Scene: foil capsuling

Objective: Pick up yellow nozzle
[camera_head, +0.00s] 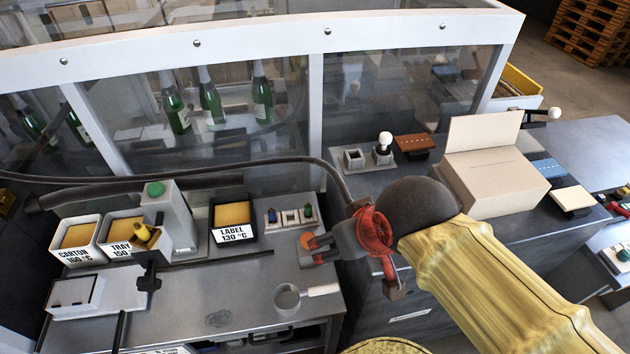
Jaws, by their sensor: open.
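A small yellow piece that looks like the yellow nozzle (143,232) sits at the left of the bench, in front of a grey box with a green button. A dark holder or post stands close beside and below it, and its lower end is hard to make out. My gripper (309,249) is right of the middle, over the right part of the bench. Its dark fingers point left and are apart, with nothing held between them. It is well to the right of the yellow piece.
The grey box (171,222) and bins labelled CARTON (78,262), TRAY (118,251) and LABEL (233,237) stand along the back. A small pan (287,300) lies near the front. A hose and a glass partition with bottles are behind. The middle bench is mostly clear.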

